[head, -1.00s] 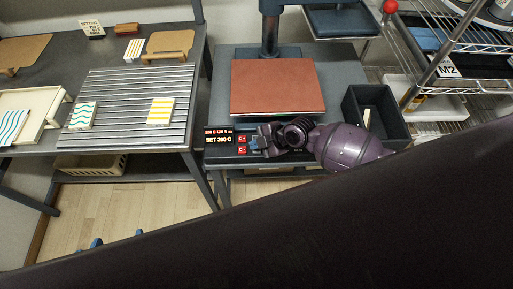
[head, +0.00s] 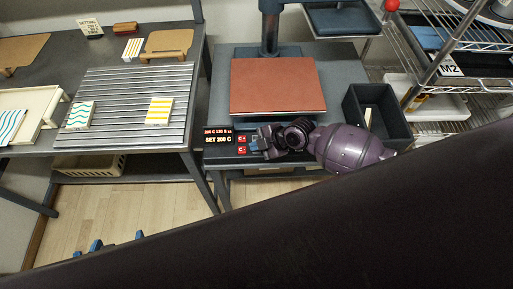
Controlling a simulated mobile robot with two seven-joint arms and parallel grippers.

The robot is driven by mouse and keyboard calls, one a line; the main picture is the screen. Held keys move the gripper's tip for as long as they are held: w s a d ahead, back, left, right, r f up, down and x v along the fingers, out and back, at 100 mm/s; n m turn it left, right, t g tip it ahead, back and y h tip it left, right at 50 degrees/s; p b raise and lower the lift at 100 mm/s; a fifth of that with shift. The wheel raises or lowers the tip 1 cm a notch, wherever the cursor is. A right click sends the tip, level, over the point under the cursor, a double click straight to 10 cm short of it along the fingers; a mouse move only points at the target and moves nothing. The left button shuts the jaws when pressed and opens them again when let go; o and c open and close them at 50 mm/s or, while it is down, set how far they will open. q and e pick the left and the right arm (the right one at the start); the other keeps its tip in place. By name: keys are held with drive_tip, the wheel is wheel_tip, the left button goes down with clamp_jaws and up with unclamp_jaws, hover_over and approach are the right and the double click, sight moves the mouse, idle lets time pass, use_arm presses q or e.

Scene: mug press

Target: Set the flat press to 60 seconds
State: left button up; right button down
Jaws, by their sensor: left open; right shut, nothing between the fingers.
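The flat press has a reddish-brown plate (head: 278,88) on a dark table. Its control display (head: 217,137) at the front left of the table has a small red upper line that seems to read 200 C 135 S, and a white line SET 200 C. Two red buttons, C+ (head: 241,138) and C- (head: 241,149), sit right of the display. My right gripper (head: 254,145) is shut and empty at the panel, just right of the red buttons, over blue parts; it hides what lies beneath, and contact cannot be told. My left gripper (head: 118,242) shows only blue fingertips, apart, at the lower left.
A dark open bin (head: 378,115) stands right of the press, near my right arm. A wire shelf (head: 470,55) is further right. The left table holds a slatted rack (head: 120,105) with patterned tiles. My dark arm link covers the lower right.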

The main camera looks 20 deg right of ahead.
use_arm(q)
drive_tip(key=shift+s+f, duration=0.35)
drive_tip(key=shift+f, duration=0.05)
use_arm(e)
drive_tip(key=shift+f, duration=0.25)
use_arm(q)
drive_tip(key=shift+w+f+b, duration=0.1)
drive_tip(key=shift+f+b, duration=0.1)
drive_tip(key=shift+b, duration=0.15)
use_arm(e)
drive_tip(key=shift+f, duration=0.2)
use_arm(q)
drive_tip(key=shift+w+r, duration=0.15)
use_arm(e)
drive_tip(key=shift+r, duration=0.2)
drive_tip(key=shift+r+p, duration=0.4)
drive_tip(key=shift+r, duration=0.35)
use_arm(q)
drive_tip(key=shift+r, duration=0.55)
drive_tip(key=shift+f, duration=0.1)
